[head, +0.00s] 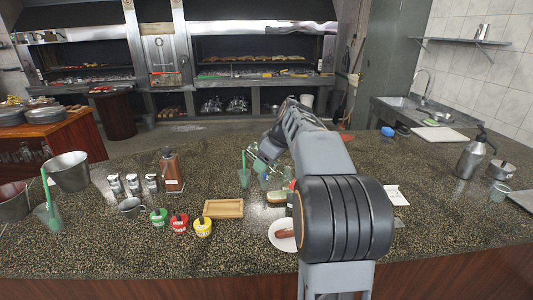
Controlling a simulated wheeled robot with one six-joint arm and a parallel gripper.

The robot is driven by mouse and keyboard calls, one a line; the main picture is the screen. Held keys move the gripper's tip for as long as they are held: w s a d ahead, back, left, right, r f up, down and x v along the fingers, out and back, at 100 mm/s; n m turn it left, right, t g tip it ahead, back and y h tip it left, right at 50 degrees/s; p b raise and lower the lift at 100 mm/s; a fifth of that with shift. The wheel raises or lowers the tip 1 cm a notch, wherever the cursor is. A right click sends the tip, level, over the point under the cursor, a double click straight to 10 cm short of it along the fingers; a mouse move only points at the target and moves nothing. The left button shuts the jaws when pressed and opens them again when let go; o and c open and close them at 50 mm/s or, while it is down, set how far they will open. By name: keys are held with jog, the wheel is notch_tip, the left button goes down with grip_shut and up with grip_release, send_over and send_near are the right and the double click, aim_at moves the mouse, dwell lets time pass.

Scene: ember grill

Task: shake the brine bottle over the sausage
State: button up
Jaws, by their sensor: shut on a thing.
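The sausage (286,233) is brown and lies on a white plate (280,244) at the front middle of the counter, partly hidden behind my arm. My gripper (261,164) is beyond the plate, over the middle of the counter. It is shut on a small pale greenish, see-through thing, which I take to be the brine bottle (263,178). Its outline is small and partly covered by the gripper, so its exact tilt cannot be told. The gripper is behind the sausage, apart from it.
A glass with a green straw (244,178) stands close left of my gripper. A wooden tray (223,209), coloured pots (179,222), a brown bottle (172,171) and several shakers (133,184) stand further left. The counter (440,220) is mostly clear at right.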

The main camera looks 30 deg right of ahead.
jog(key=g+p, duration=0.1)
jog(key=p, duration=0.2)
jog(key=r+g+h+p, duration=0.1)
jog(key=p, duration=0.2)
jog(key=shift+r+g+h+p, duration=0.25)
jog(key=shift+g+h+p, duration=0.05)
jog(key=shift+g, duration=0.1)
jog(key=shift+f+g+h+p, duration=0.25)
jog(key=shift+g+p, duration=0.35)
jog(key=shift+p, duration=0.35)
jog(key=shift+f, duration=0.2)
jog(key=shift+r+g+h+p, duration=0.1)
jog(key=shift+g+h+p, duration=0.25)
jog(key=shift+g+h, duration=0.35)
jog(key=g+h, duration=0.1)
jog(key=g, duration=0.1)
jog(key=shift+w+g, duration=0.15)
jog(key=shift+g, duration=0.25)
jog(key=shift+r+g+h, duration=0.2)
jog(key=shift+g+h, duration=0.45)
jog(key=shift+g, duration=0.45)
